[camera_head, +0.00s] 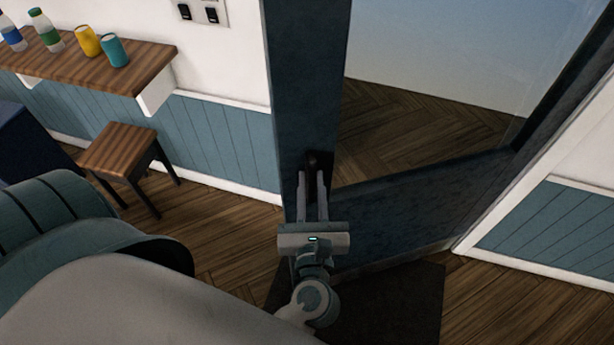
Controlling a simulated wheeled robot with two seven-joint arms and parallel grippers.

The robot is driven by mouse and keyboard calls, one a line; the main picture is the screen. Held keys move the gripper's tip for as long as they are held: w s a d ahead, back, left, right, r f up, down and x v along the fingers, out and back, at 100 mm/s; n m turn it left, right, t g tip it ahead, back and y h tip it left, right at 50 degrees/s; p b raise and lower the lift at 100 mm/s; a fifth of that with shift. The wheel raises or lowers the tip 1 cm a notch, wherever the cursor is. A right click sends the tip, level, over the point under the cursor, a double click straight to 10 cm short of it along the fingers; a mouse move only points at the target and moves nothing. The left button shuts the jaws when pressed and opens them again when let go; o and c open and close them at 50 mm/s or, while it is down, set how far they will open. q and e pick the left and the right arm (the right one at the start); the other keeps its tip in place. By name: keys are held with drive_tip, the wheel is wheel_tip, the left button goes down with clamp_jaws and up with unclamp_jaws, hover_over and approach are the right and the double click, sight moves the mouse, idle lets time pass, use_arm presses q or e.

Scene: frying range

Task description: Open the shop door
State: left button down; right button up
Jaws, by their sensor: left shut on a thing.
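The shop door (306,85) has a dark blue-grey frame around a large clear glass pane. Its bottom rail slants from the lower left up to the right. I cannot tell for certain how far the door stands from its frame. A small dark door handle (312,160) sits on the left stile. My left gripper (312,180) reaches up to this stile with its fingers on either side of the handle, shut on it. The fingers partly hide the handle. My right gripper is not in view.
A dark mat (395,305) lies on the wooden floor before the door. A wooden stool (122,146) stands at left, under a wall shelf (90,66) with bottles and cans. Light switches (200,12) are on the wall. White trim (500,215) borders the doorway at right.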

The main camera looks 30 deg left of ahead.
use_arm(q)
drive_tip(key=shift+w+d, duration=0.2)
drive_tip(key=shift+d, duration=0.05)
drive_tip(key=c, duration=1.8)
unclamp_jaws()
drive_tip(key=shift+o, duration=0.4)
drive_tip(key=shift+w+d, duration=0.2)
drive_tip(key=shift+s+a, duration=0.1)
drive_tip(key=shift+a, duration=0.15)
